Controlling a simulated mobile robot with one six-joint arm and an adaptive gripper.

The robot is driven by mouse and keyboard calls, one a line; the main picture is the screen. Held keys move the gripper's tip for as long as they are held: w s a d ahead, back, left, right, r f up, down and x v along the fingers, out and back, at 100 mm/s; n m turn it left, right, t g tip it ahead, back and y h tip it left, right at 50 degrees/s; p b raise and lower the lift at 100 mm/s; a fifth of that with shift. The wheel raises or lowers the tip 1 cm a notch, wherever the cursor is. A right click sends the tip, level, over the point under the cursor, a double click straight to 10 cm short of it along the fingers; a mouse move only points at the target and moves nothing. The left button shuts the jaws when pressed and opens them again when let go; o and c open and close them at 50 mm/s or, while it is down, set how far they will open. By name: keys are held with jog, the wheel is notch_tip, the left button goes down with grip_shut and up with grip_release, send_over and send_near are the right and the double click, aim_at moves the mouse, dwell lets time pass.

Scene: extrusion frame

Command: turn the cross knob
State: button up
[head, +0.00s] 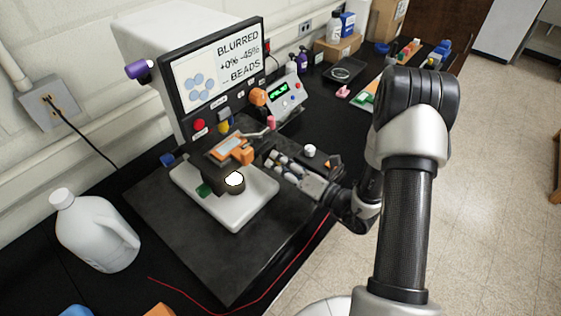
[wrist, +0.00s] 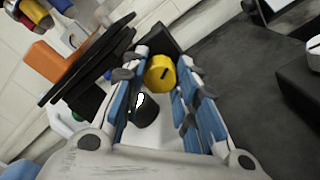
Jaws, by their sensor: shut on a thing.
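My gripper (head: 275,159) reaches in from the right to the bench device, whose white base (head: 257,209) carries a dark stage with an orange piece (head: 236,148). In the wrist view, my gripper (wrist: 163,65) has its blue-padded fingers on both sides of a round yellow knob (wrist: 160,75) with a dark mark on its face, and is shut on it. I take this to be the cross knob; its cross shape cannot be made out. In the head view I cannot make out this knob at the fingers. A black cylinder (wrist: 146,112) with a bright top stands beyond the fingers.
A monitor (head: 215,75) with coloured knobs below it stands behind the device. A white jug (head: 97,232) is at left. A small white knob (head: 310,150) on a dark block is close to my gripper. A red cable (head: 268,284) runs along the mat's front.

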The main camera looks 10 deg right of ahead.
jog(key=shift+f, duration=0.1)
jog(key=o, duration=1.1)
jog(key=v, duration=1.2)
